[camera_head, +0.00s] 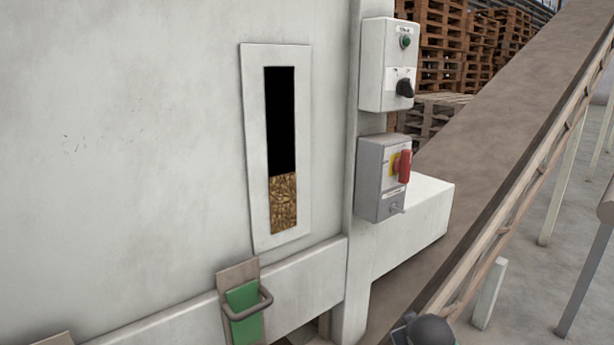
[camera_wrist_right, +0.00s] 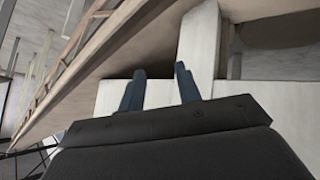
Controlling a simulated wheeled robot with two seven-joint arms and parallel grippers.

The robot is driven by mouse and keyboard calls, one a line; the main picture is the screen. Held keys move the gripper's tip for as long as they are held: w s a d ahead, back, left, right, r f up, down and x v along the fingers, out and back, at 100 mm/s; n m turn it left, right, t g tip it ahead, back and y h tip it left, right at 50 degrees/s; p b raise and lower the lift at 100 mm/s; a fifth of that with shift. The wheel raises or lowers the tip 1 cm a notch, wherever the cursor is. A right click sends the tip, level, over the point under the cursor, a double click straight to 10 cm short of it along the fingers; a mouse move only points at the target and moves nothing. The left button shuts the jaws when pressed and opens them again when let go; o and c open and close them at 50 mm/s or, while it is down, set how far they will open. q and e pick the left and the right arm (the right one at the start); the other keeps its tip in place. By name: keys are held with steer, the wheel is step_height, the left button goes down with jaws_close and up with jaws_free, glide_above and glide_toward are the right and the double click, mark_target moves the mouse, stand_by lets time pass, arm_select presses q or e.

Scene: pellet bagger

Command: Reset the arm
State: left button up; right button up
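My right gripper (camera_wrist_right: 160,80) shows in the right wrist view with its two dark fingers apart and nothing between them. Beyond the fingers are the pale beams of the machine frame and the underside of the sloping conveyor; I cannot tell the distance to them. In the head view only a dark rounded part of my right arm (camera_head: 422,331) shows at the bottom edge, near the foot of the conveyor. My left arm and left gripper are not in view.
A pale machine wall (camera_head: 150,130) has a window (camera_head: 281,150) with pellets low in it. A green-buttoned box (camera_head: 375,70) stands above a grey box with a red switch (camera_head: 404,166). A green tag (camera_head: 243,300) sits behind a handle. The conveyor (camera_head: 500,150) slopes up right.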

steer(key=s+a+f+g+y, duration=0.1)
steer(key=s+a+f+g, duration=0.15)
steer(key=s+f, duration=0.6)
steer(key=s+a+f+g, duration=0.2)
steer(key=s+a+f, duration=0.2)
steer(key=s+f, duration=0.5)
steer(key=s+a+f+g, duration=0.1)
steer(key=s+f, duration=0.5)
steer(key=s, duration=0.3)
steer(key=s+a+f+m+g+y, duration=0.1)
steer(key=s+a+f+g, duration=0.1)
steer(key=s+f, duration=0.4)
steer(key=s, duration=0.4)
steer(key=shift+s+f+m, duration=0.15)
steer(key=shift+s+m, duration=0.05)
steer(key=shift+m, duration=0.1)
